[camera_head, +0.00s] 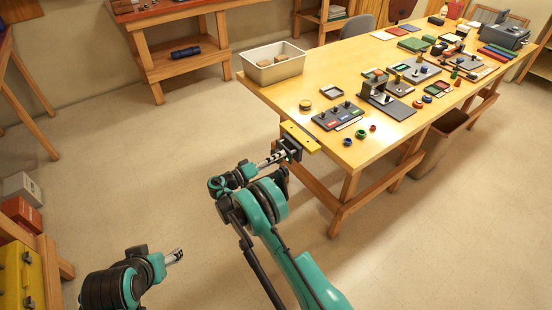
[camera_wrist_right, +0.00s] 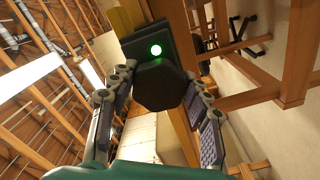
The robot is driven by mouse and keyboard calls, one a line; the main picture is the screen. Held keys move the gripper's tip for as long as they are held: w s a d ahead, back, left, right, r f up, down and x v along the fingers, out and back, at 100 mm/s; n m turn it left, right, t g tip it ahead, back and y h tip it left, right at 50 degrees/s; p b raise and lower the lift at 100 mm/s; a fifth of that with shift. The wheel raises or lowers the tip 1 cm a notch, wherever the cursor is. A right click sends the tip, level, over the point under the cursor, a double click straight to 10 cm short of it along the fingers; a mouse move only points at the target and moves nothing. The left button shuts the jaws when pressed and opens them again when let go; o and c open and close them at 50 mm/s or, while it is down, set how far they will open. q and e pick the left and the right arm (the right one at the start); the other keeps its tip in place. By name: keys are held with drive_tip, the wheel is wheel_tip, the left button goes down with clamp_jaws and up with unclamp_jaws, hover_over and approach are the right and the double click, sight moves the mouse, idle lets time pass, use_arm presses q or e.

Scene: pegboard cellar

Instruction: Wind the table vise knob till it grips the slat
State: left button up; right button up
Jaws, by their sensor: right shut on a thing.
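The table vise (camera_head: 290,150) is mounted at the near left edge of the wooden table, with a yellow piece (camera_head: 301,137) on top. I cannot tell the slat apart from this yellow piece. In the right wrist view the vise (camera_wrist_right: 175,42) is a dark block with a lit green light, and its dark faceted knob (camera_wrist_right: 160,87) faces me. My right gripper (camera_head: 279,157) has its fingers on both sides of the knob and is shut on it. My left gripper (camera_head: 176,256) is at the lower left, away from the table; its fingers are too small to read.
On the table (camera_head: 270,98) are a white bin (camera_head: 273,73) with brown blocks, a dark panel with knobs (camera_head: 338,116), small coloured rings and several other items. A waste bin (camera_head: 437,145) stands under the table. The floor (camera_head: 130,160) to the left is clear.

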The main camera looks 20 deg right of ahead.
drive_tip(key=shift+f+m, duration=0.1)
drive_tip(key=shift+m, duration=0.8)
drive_tip(key=o, duration=1.2)
drive_tip(key=shift+a, duration=0.1)
drive_tip(key=v, duration=1.1)
drive_tip(key=shift+s+a, duration=0.15)
drive_tip(key=shift+a, duration=0.25)
